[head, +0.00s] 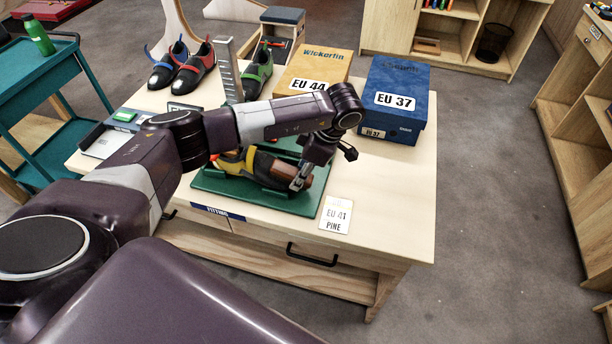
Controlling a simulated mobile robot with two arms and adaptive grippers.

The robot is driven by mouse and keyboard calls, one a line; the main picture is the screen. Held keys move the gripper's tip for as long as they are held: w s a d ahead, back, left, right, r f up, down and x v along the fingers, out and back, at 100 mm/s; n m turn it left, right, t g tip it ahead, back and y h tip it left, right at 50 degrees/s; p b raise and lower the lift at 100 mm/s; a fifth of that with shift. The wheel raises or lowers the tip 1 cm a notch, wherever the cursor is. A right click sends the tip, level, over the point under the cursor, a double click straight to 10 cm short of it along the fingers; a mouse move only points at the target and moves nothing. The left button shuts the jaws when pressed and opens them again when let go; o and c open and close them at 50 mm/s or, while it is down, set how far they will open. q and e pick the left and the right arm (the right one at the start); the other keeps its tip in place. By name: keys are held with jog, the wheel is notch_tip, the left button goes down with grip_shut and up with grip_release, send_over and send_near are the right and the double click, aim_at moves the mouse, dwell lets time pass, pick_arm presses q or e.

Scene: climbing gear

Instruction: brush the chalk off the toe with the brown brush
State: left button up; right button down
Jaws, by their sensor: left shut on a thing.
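A yellow, black and red climbing shoe (233,161) lies on a green tray (227,188) on the table. My left gripper (299,184) points down over the right part of the tray. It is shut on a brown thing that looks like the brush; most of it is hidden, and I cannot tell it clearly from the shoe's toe. Whether the bristles touch the toe, and any chalk, cannot be made out. My right gripper is not in view.
A yellow EU 44 box (313,66) and a blue EU 37 box (395,101) stand behind the tray. Red-and-blue shoes (194,68) and a green shoe (258,72) stand at the back left. An EU 41 card (336,214) lies at the front right. The table's right side is clear.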

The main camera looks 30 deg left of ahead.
pick_arm(q)
jog(key=shift+s+a+r, duration=0.15)
jog(key=shift+a, duration=0.25)
jog(key=shift+s+a+r, duration=0.1)
jog(key=shift+a+r, duration=0.05)
jog(key=shift+a, duration=0.25)
jog(key=shift+p+v, duration=0.75)
jog(key=shift+v, duration=0.1)
jog(key=shift+p+v, duration=0.95)
jog(key=shift+v, duration=1.2)
jog(key=shift+p+v, duration=0.75)
jog(key=shift+v, duration=0.75)
